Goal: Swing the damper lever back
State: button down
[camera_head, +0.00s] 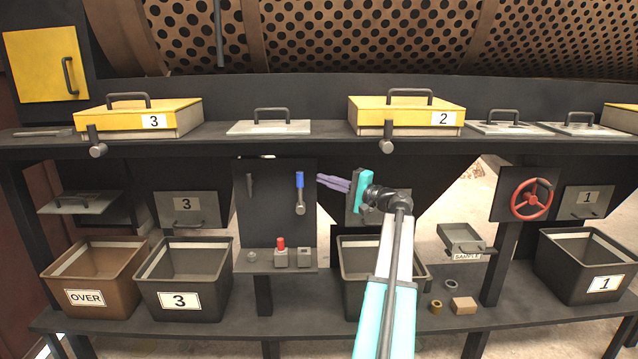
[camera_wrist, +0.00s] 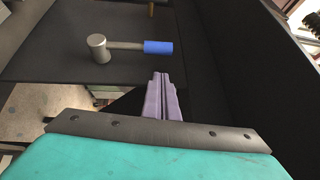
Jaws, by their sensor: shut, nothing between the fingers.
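A lever with a blue grip (camera_head: 299,180) and a grey metal hub at its lower end stands upright on the dark panel (camera_head: 268,225). In the wrist view the same lever (camera_wrist: 130,47) lies across the upper part, with its hub at left and its blue grip at right. My gripper (camera_head: 320,180) is shut, with its purple fingers pointing left toward the blue grip from the right side. In the wrist view my fingertips (camera_wrist: 160,74) are just below the blue grip, apparently apart from it. Nothing is held.
A dark handle (camera_head: 249,184) hangs on the panel's left part. A small shelf (camera_head: 274,266) below carries a red button (camera_head: 281,244). Above is a long ledge with yellow boxes (camera_head: 405,113). Below, a dark bin (camera_head: 350,290) stands partly behind my arm. A red handwheel (camera_head: 531,199) is at right.

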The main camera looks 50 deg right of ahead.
jog(key=s+d, duration=0.1)
jog(key=s, duration=0.9)
jog(key=shift+d, duration=0.2)
